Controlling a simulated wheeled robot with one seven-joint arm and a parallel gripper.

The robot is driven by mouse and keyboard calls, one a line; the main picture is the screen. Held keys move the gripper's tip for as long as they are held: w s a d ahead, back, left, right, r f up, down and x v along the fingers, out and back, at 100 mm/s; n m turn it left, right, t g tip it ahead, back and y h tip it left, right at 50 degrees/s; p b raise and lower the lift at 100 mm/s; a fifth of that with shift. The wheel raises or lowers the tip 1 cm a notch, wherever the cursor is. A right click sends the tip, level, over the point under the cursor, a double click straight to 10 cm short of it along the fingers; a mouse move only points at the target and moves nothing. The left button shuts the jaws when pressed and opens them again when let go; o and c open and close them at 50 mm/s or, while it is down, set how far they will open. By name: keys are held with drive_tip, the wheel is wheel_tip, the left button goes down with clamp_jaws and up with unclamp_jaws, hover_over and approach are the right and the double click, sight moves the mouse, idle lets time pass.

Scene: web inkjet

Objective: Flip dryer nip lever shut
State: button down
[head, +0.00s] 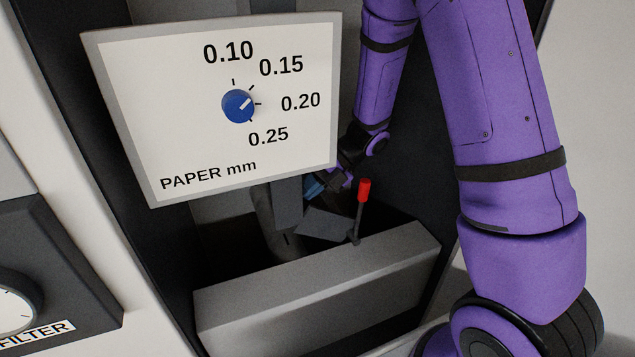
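A lever with a red cap (364,190) on a thin dark rod stands nearly upright, leaning slightly right, above the grey block in the lower middle. I take it to be the nip lever; no label on it shows. My gripper (314,187) is just left of and behind the lever, partly hidden by the paper panel's lower right corner. A small blue part shows at its end. The fingertips are too small and covered to tell whether they are open or touch anything. A gap shows between my gripper and the red cap.
A white panel (180,120) marked PAPER mm, with a blue knob (238,106), hangs in front of the recess. A grey block (300,300) crosses below the lever. Dark walls bound the recess. A FILTER gauge (15,305) is at lower left.

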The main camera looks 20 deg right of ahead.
sight(288, 216)
drive_tip(key=x, duration=0.6)
drive_tip(key=shift+d+f, duration=0.15)
drive_tip(key=shift+f, duration=0.25)
drive_tip(key=shift+a+f, duration=0.4)
drive_tip(key=shift+f, duration=0.25)
drive_tip(key=shift+a+f, duration=0.1)
drive_tip(key=shift+f, duration=0.05)
drive_tip(key=shift+s+f, duration=0.1)
